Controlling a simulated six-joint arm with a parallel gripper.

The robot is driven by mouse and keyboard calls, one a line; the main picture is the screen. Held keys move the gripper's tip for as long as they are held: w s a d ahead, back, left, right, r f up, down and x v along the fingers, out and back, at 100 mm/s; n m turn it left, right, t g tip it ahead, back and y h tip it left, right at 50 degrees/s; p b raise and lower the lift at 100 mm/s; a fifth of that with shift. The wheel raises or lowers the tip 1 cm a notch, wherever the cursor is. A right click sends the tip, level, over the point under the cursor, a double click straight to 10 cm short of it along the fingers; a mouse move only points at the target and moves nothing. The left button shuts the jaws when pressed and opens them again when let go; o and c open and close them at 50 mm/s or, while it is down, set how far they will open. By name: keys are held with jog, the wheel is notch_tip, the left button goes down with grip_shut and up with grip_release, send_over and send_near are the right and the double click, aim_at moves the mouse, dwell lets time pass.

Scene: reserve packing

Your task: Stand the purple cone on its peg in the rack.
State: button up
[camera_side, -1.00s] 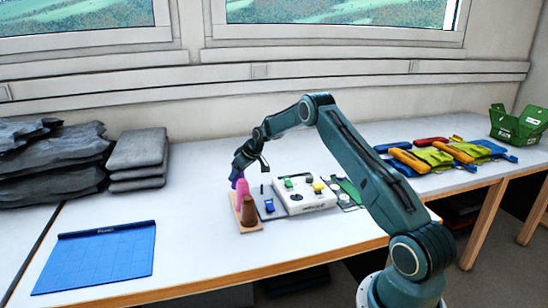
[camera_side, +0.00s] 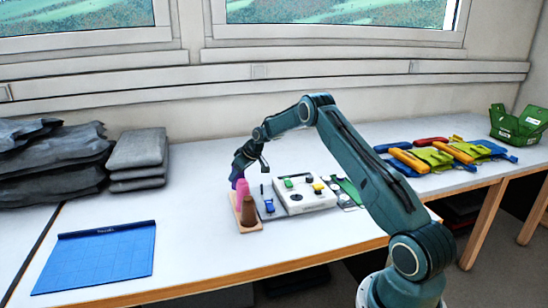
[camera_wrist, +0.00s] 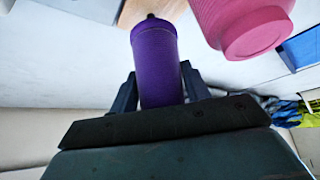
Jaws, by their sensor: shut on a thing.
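The purple cone (camera_wrist: 158,62) is between the two fingers of my gripper (camera_wrist: 158,88) in the wrist view, gripped near its lower end in the picture. A small dark tip shows at its far end, in front of the wooden rack (camera_wrist: 133,12). In the side view my gripper (camera_side: 237,174) is at the far end of the rack (camera_side: 250,228), with only a sliver of the purple cone (camera_side: 234,184) showing. I cannot tell whether the cone touches its peg or the rack. A pink cone (camera_side: 242,187) and a brown cone (camera_side: 248,211) stand on the rack.
The pink cone (camera_wrist: 240,22) is close beside the purple one. A white box with coloured parts (camera_side: 303,198) is right of the rack. A blue mat (camera_side: 97,260) lies left, dark folded stacks (camera_side: 138,150) behind it. The table between is clear.

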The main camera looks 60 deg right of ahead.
jog(key=shift+f, duration=1.05)
jog(key=shift+s+a+f, duration=0.1)
jog(key=shift+s+f, duration=0.05)
jog(key=shift+f, duration=0.45)
jog(key=shift+s+f, duration=0.1)
jog(key=shift+f, duration=0.45)
dwell(0.8)
jog(key=shift+s+a+f, duration=0.15)
jog(key=shift+s+f, duration=0.05)
jog(key=shift+f, duration=0.3)
jog(key=shift+s+a+f, duration=0.15)
jog(key=shift+s+f, duration=0.05)
jog(key=shift+f, duration=0.25)
dwell(1.2)
jog(key=o, duration=1.5)
jog(key=shift+o, duration=0.2)
jog(key=shift+r, duration=0.15)
notch_tip(320, 180, up, 10)
jog(key=shift+w+d, duration=0.15)
jog(key=shift+w, duration=0.1)
dwell(0.5)
